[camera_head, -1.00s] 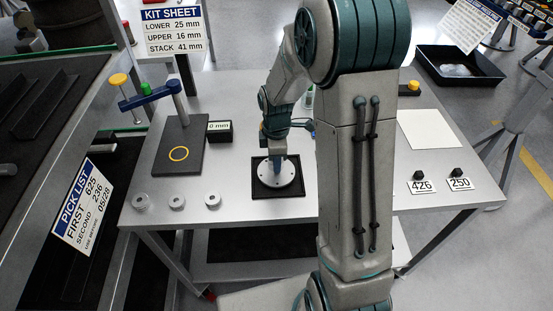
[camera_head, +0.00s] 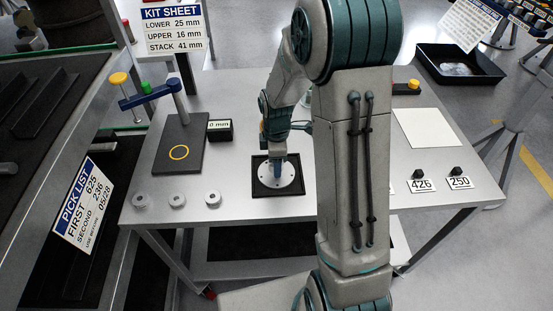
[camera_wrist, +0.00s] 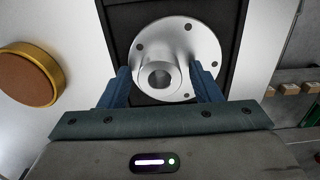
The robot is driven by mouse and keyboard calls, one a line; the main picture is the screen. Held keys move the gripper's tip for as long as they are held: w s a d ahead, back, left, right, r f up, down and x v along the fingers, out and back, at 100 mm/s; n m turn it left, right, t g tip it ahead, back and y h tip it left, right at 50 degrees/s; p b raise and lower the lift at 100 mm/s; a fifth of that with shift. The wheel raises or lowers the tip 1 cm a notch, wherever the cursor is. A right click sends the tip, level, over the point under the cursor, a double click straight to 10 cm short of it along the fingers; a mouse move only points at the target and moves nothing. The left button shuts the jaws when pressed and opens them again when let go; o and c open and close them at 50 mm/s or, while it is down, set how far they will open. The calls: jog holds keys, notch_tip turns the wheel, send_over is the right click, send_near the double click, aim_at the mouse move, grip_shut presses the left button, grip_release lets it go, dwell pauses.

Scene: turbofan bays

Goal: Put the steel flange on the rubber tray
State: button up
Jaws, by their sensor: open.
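The steel flange (camera_head: 288,177) is a round silver disc with a raised hub and bolt holes. It lies on the black rubber tray (camera_head: 303,189) on the table, inside the tray's rim. In the wrist view the flange (camera_wrist: 176,50) shows its hub and bore, with the tray (camera_wrist: 229,19) around it. My gripper (camera_wrist: 163,80) is open, with one blue finger on each side of the hub; I cannot tell whether they touch it. In the head view my gripper (camera_head: 278,172) is right over the flange and hides part of it.
Several small metal rings (camera_head: 177,200) lie along the front left of the table. A dark plate with a yellow ring (camera_head: 179,152) and a display box (camera_head: 219,130) stand left of the tray. A white sheet (camera_head: 428,128) and number cards (camera_head: 421,186) lie at right.

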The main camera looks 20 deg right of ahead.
notch_tip(320, 180, up, 11)
jog(key=s+r+m+t, duration=0.1)
jog(key=s+r+m, duration=0.2)
jog(key=s+m, duration=0.5)
jog(key=s+r+m+t, duration=0.2)
jog(key=s+r+m, duration=0.2)
jog(key=s+m, duration=0.3)
jog(key=s, duration=0.4)
jog(key=shift+s+m+b, duration=0.15)
jog(key=shift+m+b, duration=0.2)
jog(key=shift+m, duration=0.05)
